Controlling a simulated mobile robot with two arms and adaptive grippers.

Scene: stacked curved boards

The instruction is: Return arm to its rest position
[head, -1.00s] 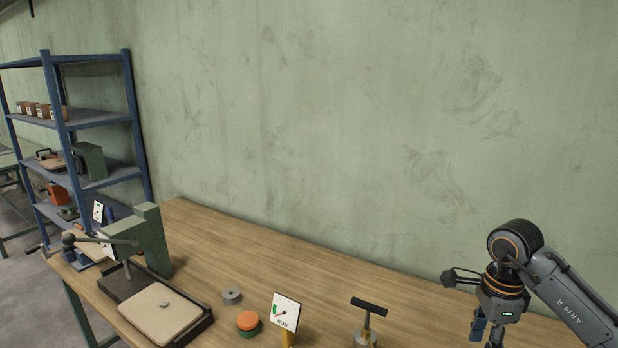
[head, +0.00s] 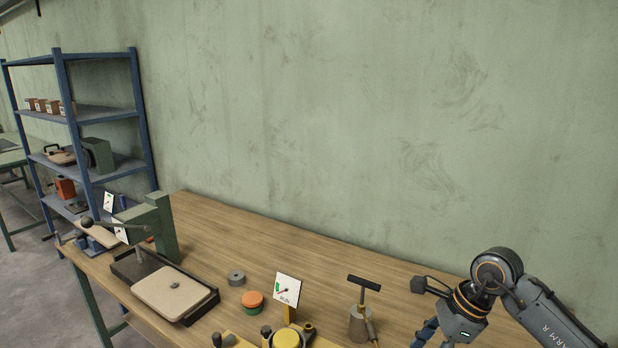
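My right arm (head: 545,312) comes in from the lower right, over the right end of the wooden bench (head: 330,252). Its wrist bends down, and part of my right gripper (head: 425,333) shows at the bottom edge. The fingertips are cut off or too small to read, so I cannot tell if it is open or shut. My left gripper and arm are not in view. A tan curved-edged board (head: 172,293) lies in a dark tray (head: 208,306) under the green press (head: 160,228) at the bench's left end.
A grey T-handled tool (head: 361,318) stands left of my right wrist. A RUN sign (head: 287,289), an orange-topped button (head: 252,299), a grey ring (head: 236,278) and a yellow fixture (head: 287,339) are on the bench. A blue shelf (head: 105,115) stands at left. The bench's back strip is clear.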

